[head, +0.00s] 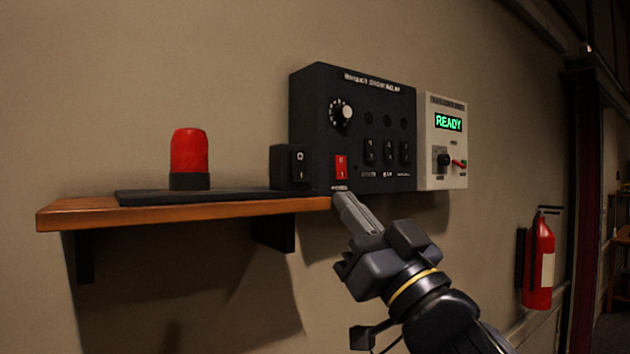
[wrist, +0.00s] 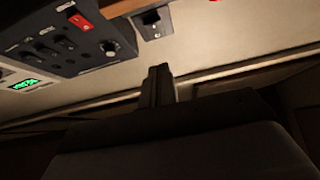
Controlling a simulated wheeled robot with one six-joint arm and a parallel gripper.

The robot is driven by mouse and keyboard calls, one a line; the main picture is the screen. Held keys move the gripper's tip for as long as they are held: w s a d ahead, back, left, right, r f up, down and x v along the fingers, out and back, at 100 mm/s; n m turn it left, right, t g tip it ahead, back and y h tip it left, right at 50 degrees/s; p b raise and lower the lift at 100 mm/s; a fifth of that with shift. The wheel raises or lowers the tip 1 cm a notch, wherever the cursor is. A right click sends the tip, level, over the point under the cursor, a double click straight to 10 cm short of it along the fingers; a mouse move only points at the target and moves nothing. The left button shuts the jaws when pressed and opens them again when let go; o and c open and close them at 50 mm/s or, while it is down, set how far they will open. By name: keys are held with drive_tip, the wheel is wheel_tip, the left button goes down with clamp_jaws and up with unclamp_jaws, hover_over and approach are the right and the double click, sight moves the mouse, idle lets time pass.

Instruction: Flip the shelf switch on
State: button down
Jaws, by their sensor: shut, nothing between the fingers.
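The shelf switch (head: 290,167) is a small black box with a rocker marked O and I, standing at the right end of the wooden shelf. In the wrist view the black switch box (wrist: 152,22) shows near the top. Which way its rocker is pressed I cannot tell. My gripper (head: 342,198) is shut and empty. Its tips are just right of the shelf's end, to the lower right of the switch and below the panel's red rocker. In the wrist view my gripper (wrist: 159,72) points toward the wall, apart from the switch.
The wooden shelf (head: 240,207) carries a black mat (head: 140,196) and a red beacon (head: 189,152). A black control panel (head: 310,95) with a red rocker (head: 341,167) and knob hangs above my gripper. A white box (head: 430,170) reads READY. A fire extinguisher (head: 538,260) hangs right.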

sight(301, 177)
drive_tip(key=w+a+r, duration=0.1)
drive_tip(key=w+a+p, duration=0.1)
drive_tip(key=w, duration=0.1)
drive_tip(key=w+a+r, duration=0.1)
drive_tip(key=w, duration=0.1)
drive_tip(key=shift+w+a+r+p, duration=0.25)
drive_tip(key=shift+a+r+p, duration=0.1)
drive_tip(key=shift+a, duration=0.05)
drive_tip(key=shift+w+a+f, duration=0.1)
drive_tip(key=shift+w+a, duration=0.2)
drive_tip(key=shift+w, duration=0.15)
drive_tip(key=shift+f, duration=0.1)
drive_tip(key=shift+w+a+f+b, duration=0.2)
drive_tip(key=shift+w+b, duration=0.1)
drive_tip(key=shift+b, duration=0.1)
drive_tip(key=shift+r, duration=0.15)
